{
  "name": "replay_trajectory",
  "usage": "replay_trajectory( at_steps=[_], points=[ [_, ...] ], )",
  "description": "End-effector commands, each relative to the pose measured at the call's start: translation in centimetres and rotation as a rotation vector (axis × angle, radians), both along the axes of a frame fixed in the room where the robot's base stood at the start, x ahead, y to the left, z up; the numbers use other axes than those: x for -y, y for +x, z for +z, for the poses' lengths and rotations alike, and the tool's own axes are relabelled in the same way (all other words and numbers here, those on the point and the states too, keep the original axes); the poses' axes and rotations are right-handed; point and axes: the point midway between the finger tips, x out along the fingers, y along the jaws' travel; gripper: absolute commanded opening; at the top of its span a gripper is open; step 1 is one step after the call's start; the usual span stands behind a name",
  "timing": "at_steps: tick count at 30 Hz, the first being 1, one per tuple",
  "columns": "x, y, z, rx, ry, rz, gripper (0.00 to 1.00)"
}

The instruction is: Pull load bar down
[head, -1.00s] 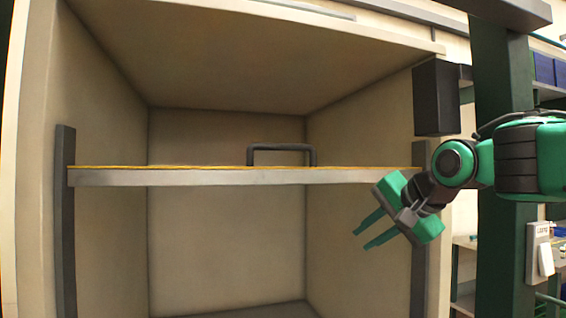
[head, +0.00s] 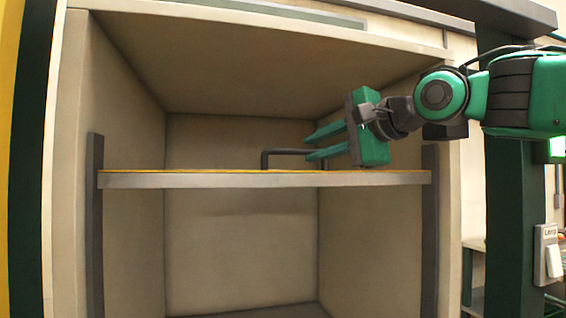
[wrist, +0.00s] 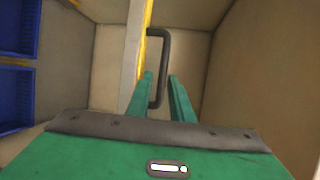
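The load bar (head: 200,181) is a level grey beam with a yellow top edge. It spans the beige box opening between two dark side rails in the head view. A dark handle (head: 283,151) stands up from its top, and its right end is hidden behind my gripper. My gripper (head: 309,146) is at the handle's right end, above the bar, fingers pointing left, open. In the wrist view the handle (wrist: 165,60) shows in the gap between the two green fingers, beside the bar (wrist: 130,60). I cannot tell whether the fingers touch it.
Dark vertical rails (head: 95,220) stand at both sides of the opening. The box's right wall (head: 375,240) is close to my arm. A dark green post (head: 507,220) stands at the right. Blue bins (wrist: 15,95) show at the left in the wrist view. The space under the bar is empty.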

Motion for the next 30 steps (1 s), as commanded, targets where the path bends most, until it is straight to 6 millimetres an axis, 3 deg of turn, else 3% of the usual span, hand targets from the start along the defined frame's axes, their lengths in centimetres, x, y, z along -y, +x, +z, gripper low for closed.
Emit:
replay_trajectory(
  at_steps=[7, 21, 30],
  points=[
    [-1.8, 1.2, 0.1, 0.0, 0.013, 0.014, 0.2],
    [-6.6, 6.9, -1.3, -0.001, 0.012, 0.015, 0.2],
    [-7.5, 8.0, -1.5, 0.002, 0.012, 0.013, 0.2]
  ],
)
